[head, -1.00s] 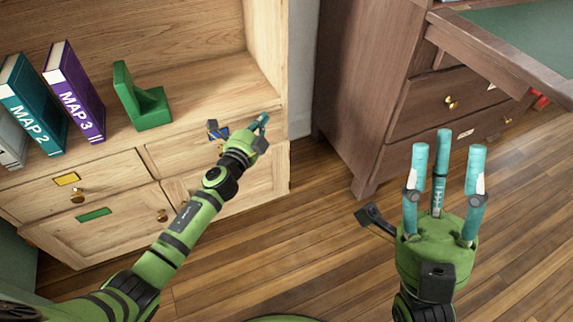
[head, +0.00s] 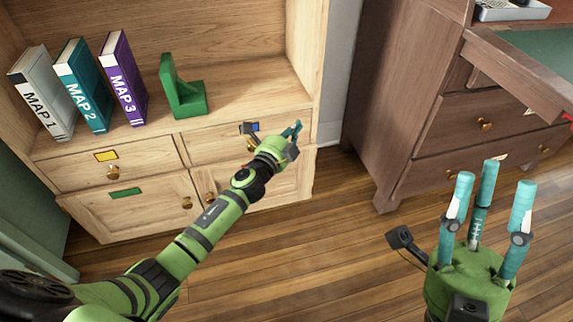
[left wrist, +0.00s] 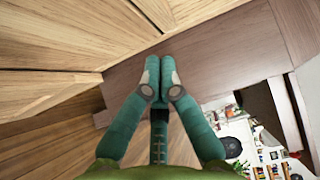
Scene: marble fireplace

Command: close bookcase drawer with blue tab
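The bookcase drawer with the blue tab (head: 255,127) is the upper right drawer of the light wooden bookcase in the head view. Its front looks about level with the drawer beside it, and I see no clear gap. My left gripper (head: 294,130) is in front of this drawer's right part, covering some of its front. I cannot tell whether it touches. Its fingers meet at the tips with nothing between them in the left wrist view (left wrist: 159,78). My right gripper (head: 492,180) is empty, its fingers spread upward, well right of the bookcase.
The yellow-tab drawer (head: 105,172) and green-tab front (head: 125,208) are at left. MAP books (head: 122,80) and a green bookend (head: 182,95) stand on the shelf above. A dark wooden desk (head: 430,110) stands right. The wooden floor (head: 310,245) between is clear.

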